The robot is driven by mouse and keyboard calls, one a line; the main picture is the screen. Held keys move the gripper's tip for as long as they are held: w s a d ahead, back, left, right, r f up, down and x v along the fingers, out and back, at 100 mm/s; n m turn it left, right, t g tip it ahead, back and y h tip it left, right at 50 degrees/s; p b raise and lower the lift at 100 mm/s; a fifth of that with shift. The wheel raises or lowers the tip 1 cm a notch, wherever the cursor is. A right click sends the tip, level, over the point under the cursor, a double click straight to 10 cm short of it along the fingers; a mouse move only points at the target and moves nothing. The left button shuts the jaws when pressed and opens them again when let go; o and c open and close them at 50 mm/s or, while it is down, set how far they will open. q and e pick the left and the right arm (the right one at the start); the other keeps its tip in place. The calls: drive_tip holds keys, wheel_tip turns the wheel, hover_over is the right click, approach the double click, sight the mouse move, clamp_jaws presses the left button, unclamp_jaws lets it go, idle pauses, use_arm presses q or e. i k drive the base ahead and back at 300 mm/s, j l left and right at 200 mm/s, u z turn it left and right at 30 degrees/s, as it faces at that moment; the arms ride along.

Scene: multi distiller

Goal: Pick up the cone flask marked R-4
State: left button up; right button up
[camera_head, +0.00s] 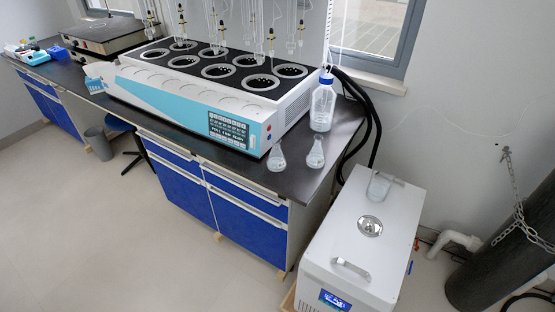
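Two clear cone flasks stand upright near the right end of the dark lab bench (312,180). The left flask (277,158) is close to the front corner of the distiller. The right flask (316,154) stands a little to its right, in front of a bottle. Any marking such as R-4 is too small to read on either flask. Neither of my grippers shows in the head view.
A multi-position distiller (190,105) with a blue front fills much of the bench. A blue-capped bottle (322,106) stands behind the flasks. A white chiller (345,245) with a handle stands on the floor at right. A dark gas cylinder (505,262) is chained farther right. Floor before the bench is clear.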

sight(276, 161)
drive_tip(key=i+j, duration=0.15)
drive_tip(key=j, duration=0.2)
drive_tip(key=i+j, duration=0.15)
drive_tip(key=j, duration=0.25)
drive_tip(key=i+j, duration=0.15)
drive_tip(key=j, duration=0.2)
drive_tip(key=i+j, duration=0.1)
drive_tip(key=j, duration=0.25)
drive_tip(key=z, duration=0.75)
